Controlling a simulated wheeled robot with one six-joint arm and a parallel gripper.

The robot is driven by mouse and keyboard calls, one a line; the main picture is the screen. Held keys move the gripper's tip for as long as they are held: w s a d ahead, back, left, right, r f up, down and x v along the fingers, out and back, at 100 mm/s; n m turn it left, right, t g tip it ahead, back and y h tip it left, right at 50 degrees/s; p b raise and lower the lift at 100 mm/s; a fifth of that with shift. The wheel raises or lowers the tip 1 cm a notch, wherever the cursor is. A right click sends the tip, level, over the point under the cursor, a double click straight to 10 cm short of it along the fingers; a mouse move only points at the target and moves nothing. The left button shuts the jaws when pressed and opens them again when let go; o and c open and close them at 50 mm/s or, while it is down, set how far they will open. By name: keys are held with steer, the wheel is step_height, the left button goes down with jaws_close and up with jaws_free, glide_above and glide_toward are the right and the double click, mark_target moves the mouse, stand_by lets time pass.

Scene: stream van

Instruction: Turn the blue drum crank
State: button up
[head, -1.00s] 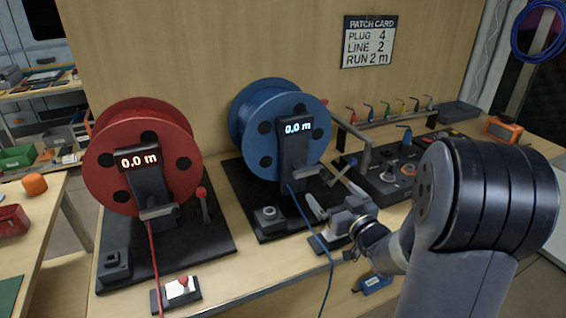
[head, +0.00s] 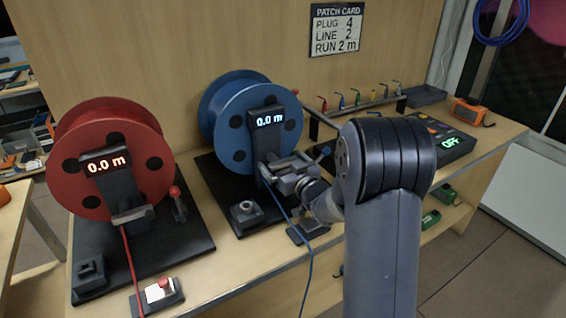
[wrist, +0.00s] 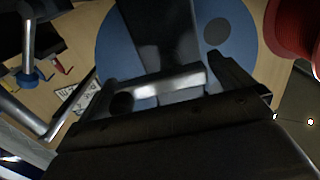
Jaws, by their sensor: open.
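The blue drum (head: 240,115) stands upright on its black base, and its display (head: 270,118) reads 0.0 m. My gripper (head: 270,170) is at the front of the drum, just below the display, at the crank. In the wrist view my gripper (wrist: 183,68) is open, one finger to each side. A pale metal bar, seemingly the crank (wrist: 170,85), lies across the space between the fingers. I cannot tell whether the fingers touch it. In the head view my gripper largely hides the crank. A blue cable hangs below.
The red drum (head: 115,155) with its red-knobbed lever (head: 177,200) stands at left. A switch box (head: 246,212) sits on the blue drum's base. The patch card (head: 335,30) hangs behind.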

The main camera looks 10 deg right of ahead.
steer(key=shift+c, duration=0.2)
steer(key=c, duration=0.8)
steer(key=shift+n+b, duration=0.3)
steer(key=shift+b, duration=0.2)
